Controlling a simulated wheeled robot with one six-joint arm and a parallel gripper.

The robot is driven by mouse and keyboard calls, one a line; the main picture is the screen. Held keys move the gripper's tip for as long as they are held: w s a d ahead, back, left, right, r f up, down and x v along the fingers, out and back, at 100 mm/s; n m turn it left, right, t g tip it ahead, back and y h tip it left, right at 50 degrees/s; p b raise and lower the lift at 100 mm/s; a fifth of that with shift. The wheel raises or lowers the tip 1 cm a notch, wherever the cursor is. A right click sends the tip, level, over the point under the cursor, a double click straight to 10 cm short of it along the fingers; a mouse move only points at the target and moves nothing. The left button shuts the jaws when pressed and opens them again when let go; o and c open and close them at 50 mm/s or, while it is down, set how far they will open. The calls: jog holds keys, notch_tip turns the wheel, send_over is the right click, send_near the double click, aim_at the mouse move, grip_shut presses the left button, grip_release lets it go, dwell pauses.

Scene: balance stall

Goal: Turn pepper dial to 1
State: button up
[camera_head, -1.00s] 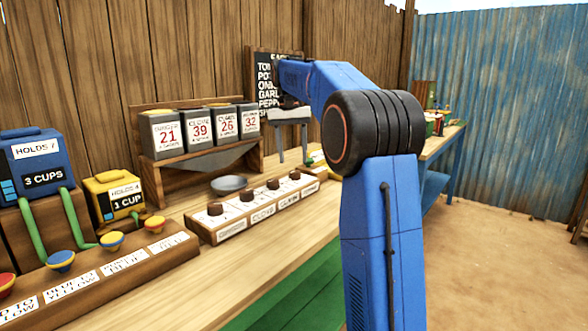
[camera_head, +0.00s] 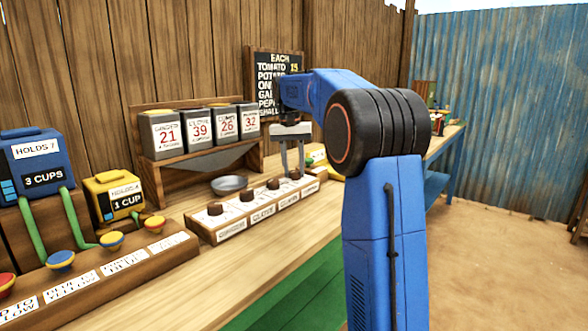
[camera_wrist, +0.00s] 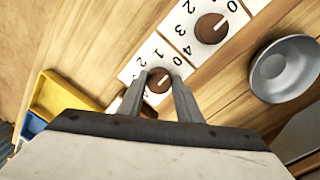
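A row of brown dials stands on a wooden strip (camera_head: 205,235) with white plates. The dial at its right end (camera_head: 296,174), which I take to be the pepper dial, has an unreadable label. In the wrist view this dial (camera_wrist: 158,82) sits on a white plate with 0, 1 and 2 showing; its pale mark seems to point towards 0. My gripper (camera_head: 293,171) is open and points down at this dial. In the wrist view my gripper (camera_wrist: 158,78) has one finger on either side of the knob. I cannot tell whether they touch it.
The neighbouring dial (camera_wrist: 211,28) is close by. A grey bowl (camera_head: 229,184) lies behind the strip. Canisters reading 21, 39, 26 and 32 (camera_head: 246,117) stand on a shelf behind. A yellow tray (camera_wrist: 62,95) is beside the end dial. The table front (camera_head: 235,265) is clear.

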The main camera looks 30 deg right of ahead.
aim_at(292, 172)
jog(key=shift+n, duration=0.3)
jog(key=n, duration=0.3)
jog(key=shift+s+n, duration=0.1)
jog(key=shift+n, duration=0.3)
jog(key=shift+d+n+t, duration=0.1)
jog(key=shift+n+t, duration=0.3)
jog(key=shift+n, duration=1.7)
jog(key=o, duration=1)
jog(key=shift+o, duration=0.2)
notch_tip(292, 172, up, 17)
jog(key=a, duration=0.1)
jog(key=shift+a+r, duration=0.15)
jog(key=shift+r, duration=0.05)
